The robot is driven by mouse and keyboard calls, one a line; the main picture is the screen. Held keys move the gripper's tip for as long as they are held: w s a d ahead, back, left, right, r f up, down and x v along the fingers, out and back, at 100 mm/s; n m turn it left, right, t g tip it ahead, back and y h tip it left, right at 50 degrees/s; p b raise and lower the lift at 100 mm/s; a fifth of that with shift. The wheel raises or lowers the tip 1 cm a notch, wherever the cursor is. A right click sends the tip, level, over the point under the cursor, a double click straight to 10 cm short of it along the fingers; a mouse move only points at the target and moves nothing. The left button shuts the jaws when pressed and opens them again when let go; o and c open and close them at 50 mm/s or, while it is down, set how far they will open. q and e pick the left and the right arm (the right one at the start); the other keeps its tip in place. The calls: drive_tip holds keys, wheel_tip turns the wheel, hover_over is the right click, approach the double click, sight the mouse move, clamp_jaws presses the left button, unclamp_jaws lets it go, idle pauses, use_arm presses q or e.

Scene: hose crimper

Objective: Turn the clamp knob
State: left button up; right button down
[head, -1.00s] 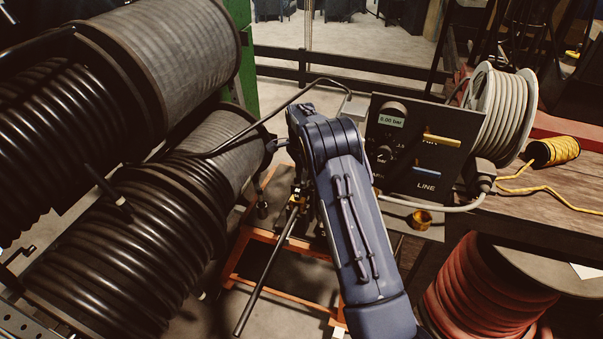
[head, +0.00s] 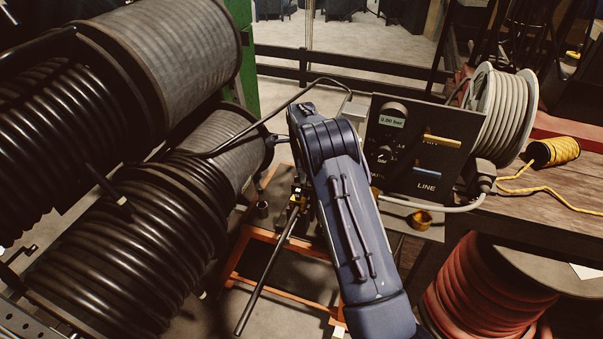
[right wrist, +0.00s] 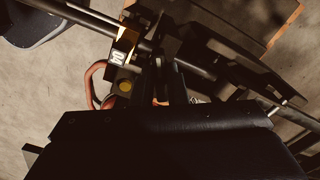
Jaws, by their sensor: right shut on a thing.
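The crimping device (head: 299,194) shows as brass and dark parts just left of my right forearm in the head view, with a long dark bar slanting down from it. In the right wrist view the device (right wrist: 124,46) shows a brass block with a white mark and a yellow round spot below. My right gripper (right wrist: 163,92) is at the device, its dark body filling the lower wrist view. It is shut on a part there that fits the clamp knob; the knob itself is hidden. In the head view my forearm covers this gripper. My left gripper is out of view.
An orange frame (head: 245,234) stands under the device. Large black hose reels (head: 130,240) crowd the left. A control box (head: 418,150) and a white hose reel (head: 497,112) sit on the bench at right. A red hose coil (head: 480,300) stands below.

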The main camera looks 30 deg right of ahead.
drive_tip(key=c, duration=1.4)
unclamp_jaws()
drive_tip(key=shift+c, duration=0.2)
wheel_tip(320, 180, up, 8)
drive_tip(key=shift+b, duration=0.4)
drive_tip(key=shift+f, duration=0.15)
